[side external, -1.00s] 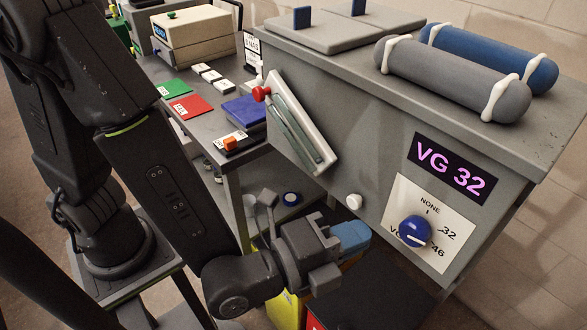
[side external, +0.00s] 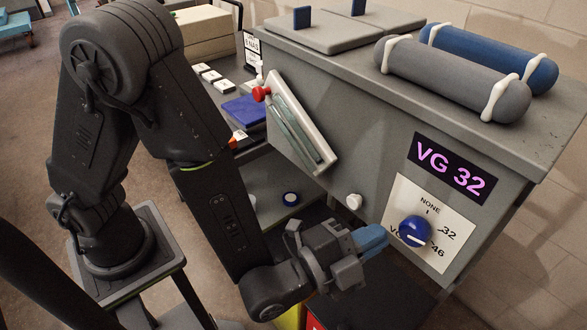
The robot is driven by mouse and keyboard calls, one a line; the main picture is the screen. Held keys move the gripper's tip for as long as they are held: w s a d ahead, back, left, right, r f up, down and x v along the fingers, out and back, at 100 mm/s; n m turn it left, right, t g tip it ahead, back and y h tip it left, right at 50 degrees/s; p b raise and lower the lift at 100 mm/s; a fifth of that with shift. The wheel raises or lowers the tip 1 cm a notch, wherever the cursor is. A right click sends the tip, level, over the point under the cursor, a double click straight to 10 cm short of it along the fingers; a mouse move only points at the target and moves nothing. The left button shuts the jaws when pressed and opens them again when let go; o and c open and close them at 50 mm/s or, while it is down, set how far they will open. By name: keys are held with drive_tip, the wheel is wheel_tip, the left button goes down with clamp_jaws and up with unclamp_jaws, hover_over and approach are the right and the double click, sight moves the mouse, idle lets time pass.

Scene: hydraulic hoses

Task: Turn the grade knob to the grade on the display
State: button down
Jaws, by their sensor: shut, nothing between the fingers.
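The grade knob (side external: 414,230) is a round blue knob with a white pointer line on a white dial plate (side external: 452,232). The pointer slants to the lower right, toward 46. The display (side external: 450,169) above it reads "VG 32" in purple on black. My gripper (side external: 374,240) has blue fingertips, shut and empty, just left of the knob and aimed at it. I cannot tell whether the fingertips touch the knob.
The knob and display are on the front of a grey cabinet (side external: 340,95). Grey (side external: 450,80) and blue (side external: 490,58) cylinders lie on top.

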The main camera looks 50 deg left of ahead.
drive_tip(key=shift+a+x, duration=0.2)
drive_tip(key=shift+x, duration=0.9)
drive_tip(key=shift+d+f, duration=0.15)
drive_tip(key=shift+f, duration=0.4)
idle(0.3)
drive_tip(key=shift+w+a+f, duration=0.1)
drive_tip(key=shift+a+f, duration=0.05)
drive_tip(key=shift+a, duration=0.15)
drive_tip(key=d+v, duration=0.1)
drive_tip(key=v, duration=0.5)
drive_tip(key=shift+s+r, duration=0.2)
drive_tip(key=shift+r, duration=0.25)
drive_tip(key=shift+d, duration=0.15)
